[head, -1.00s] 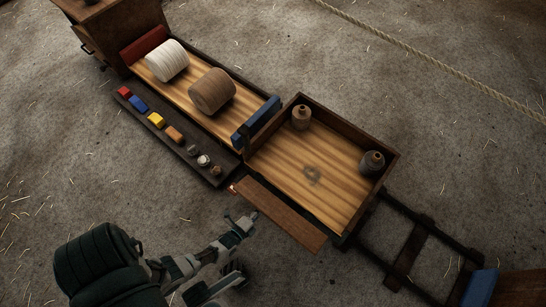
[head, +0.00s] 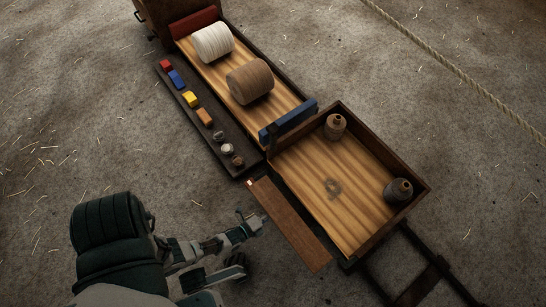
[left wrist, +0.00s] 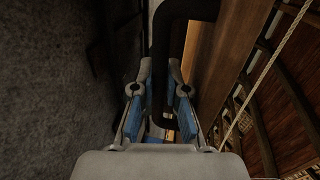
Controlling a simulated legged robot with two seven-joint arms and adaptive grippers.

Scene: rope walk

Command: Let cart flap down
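The cart's wooden tray (head: 335,200) has raised walls on its far and right sides. The flap (head: 293,228), a plain brown board, runs along its near-left side beyond a dark strip. Its exact tilt is hard to judge from above. My left gripper (head: 250,217) is at the flap's outer side, near its middle. In the left wrist view, the gripper's blue-padded fingers (left wrist: 160,88) lie close on both sides of a dark bent handle (left wrist: 180,12), apparently shut on it. The flap's brown wood (left wrist: 235,50) rises just right of the handle.
Two small jars, one brown (head: 335,126) and one dark (head: 398,190), stand in the tray. A bed with white (head: 212,42) and brown (head: 250,80) spools adjoins it behind a blue bar (head: 288,121). Dark rails (head: 430,280) extend lower right. A rope (head: 450,70) crosses upper right.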

